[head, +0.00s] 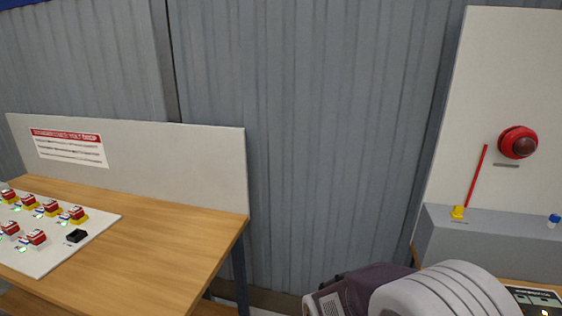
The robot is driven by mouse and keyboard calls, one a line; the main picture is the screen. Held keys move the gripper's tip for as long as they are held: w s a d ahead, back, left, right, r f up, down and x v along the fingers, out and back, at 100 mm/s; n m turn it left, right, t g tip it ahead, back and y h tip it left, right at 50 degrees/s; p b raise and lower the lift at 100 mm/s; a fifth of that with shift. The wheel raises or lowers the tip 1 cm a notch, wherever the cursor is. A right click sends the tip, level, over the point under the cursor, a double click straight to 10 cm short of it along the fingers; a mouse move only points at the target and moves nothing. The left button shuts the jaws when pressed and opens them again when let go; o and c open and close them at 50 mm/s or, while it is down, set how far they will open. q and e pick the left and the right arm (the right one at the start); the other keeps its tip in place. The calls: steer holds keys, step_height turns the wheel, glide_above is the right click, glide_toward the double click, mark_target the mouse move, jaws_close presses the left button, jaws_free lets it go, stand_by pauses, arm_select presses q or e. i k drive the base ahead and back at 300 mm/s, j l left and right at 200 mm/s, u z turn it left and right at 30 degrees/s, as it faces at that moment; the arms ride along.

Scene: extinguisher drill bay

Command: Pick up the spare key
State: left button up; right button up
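I cannot make out a spare key in the head view. A white panel (42,266) lies on the wooden table at the left. It carries several red-and-white buttons (76,214) on yellow bases, with small green lights beside some. A small black block (76,236) sits near the panel's right corner; I cannot tell what it is. Neither of my grippers shows. A grey and purple arm part, likely mine, fills the bottom right and hides what is behind it.
The wooden table (150,258) has bare wood right of the panel and a white backboard (190,160) with a red-headed sign (68,147). At right, a grey ledge (490,241) holds a yellow-based red lever (476,177) and a blue-topped knob (554,220), below a red alarm (517,142).

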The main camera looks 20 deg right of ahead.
mark_target(458, 210)
steer(key=i+z, duration=0.15)
steer(key=z, duration=0.35)
steer(key=i+z, duration=0.2)
steer(key=z, duration=0.3)
steer(key=i+z, duration=0.15)
steer(key=z, duration=0.35)
steer(key=i+j+z, duration=0.15)
steer(key=z, duration=0.35)
steer(key=i+j+z, duration=0.1)
steer(key=z, duration=0.4)
steer(key=j+z, duration=0.6)
steer(key=z, duration=0.35)
steer(key=i, duration=0.05)
